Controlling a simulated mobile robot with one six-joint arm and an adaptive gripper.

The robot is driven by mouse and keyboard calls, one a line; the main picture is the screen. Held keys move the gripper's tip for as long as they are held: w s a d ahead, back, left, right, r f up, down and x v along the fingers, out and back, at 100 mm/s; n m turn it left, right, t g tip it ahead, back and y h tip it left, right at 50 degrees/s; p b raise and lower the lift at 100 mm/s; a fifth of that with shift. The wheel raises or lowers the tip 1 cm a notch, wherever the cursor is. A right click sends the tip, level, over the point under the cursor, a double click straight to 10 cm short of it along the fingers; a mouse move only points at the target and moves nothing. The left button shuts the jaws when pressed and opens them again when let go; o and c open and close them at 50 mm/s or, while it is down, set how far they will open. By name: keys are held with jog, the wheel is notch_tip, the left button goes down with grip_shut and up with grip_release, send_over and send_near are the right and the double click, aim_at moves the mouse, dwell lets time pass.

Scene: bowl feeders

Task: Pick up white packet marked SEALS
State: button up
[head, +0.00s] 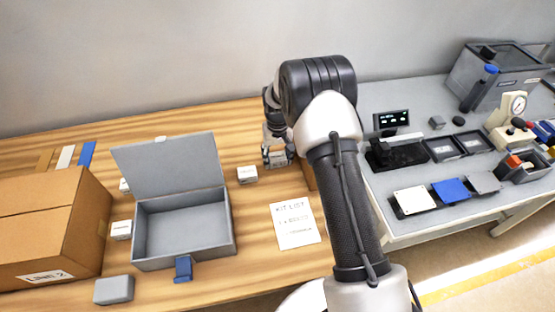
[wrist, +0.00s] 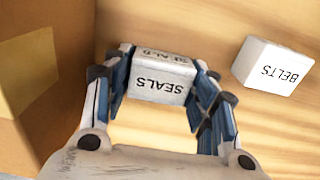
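The white packet marked SEALS (wrist: 160,82) is a small box in the middle of the wrist view, with its label upside down on two faces. My gripper (wrist: 163,75) has one blue-padded finger against each side of it, and the fingers look closed on it. In the head view my gripper (head: 277,155) is low over the back right of the wooden table. The packet is mostly hidden there by the fingers. I cannot tell whether it is clear of the table.
A white BELTS packet (wrist: 272,67) lies right of my gripper. A cardboard box wall (wrist: 30,75) stands close on the left. An open grey box (head: 233,235), a KIT LIST sheet (head: 296,224) and a large carton (head: 40,225) are on the table (head: 245,275).

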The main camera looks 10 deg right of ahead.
jog(key=c, duration=0.7)
